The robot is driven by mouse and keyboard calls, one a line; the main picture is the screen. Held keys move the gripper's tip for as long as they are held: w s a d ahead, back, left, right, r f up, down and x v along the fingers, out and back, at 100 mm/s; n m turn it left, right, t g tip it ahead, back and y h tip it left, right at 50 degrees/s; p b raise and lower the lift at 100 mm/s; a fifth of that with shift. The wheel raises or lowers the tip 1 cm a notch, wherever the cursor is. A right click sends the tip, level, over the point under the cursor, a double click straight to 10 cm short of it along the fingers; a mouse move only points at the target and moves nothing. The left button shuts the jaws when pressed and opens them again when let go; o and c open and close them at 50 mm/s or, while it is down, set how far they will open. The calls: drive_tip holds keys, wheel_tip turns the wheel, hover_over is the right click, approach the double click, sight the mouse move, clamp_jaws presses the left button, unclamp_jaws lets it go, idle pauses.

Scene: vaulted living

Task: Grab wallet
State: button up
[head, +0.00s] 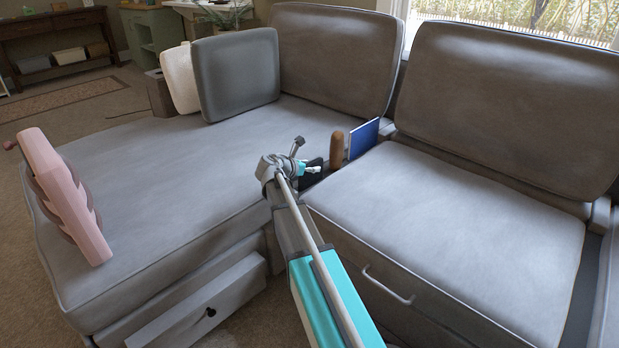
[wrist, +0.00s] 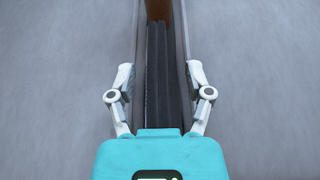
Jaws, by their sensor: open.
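A dark, flat thing, which looks like the wallet (wrist: 157,80), stands on edge in the narrow gap between two grey seat cushions. In the wrist view it lies lengthwise between my fingers. In the head view a dark part of it (head: 313,178) shows beside my gripper (head: 305,157), which partly hides it. My gripper is open over the gap, with one finger on each side of the dark thing. I cannot tell whether the fingers touch it or the cushions.
A brown rounded thing (head: 337,150) and a blue book-like thing (head: 363,139) stand upright just behind in the same gap. A pink object (head: 70,200) stands on the left seat. Pillows (head: 237,75) lean at the back. The seat tops beside the gap are clear.

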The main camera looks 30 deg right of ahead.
idle(0.5)
clamp_jaws()
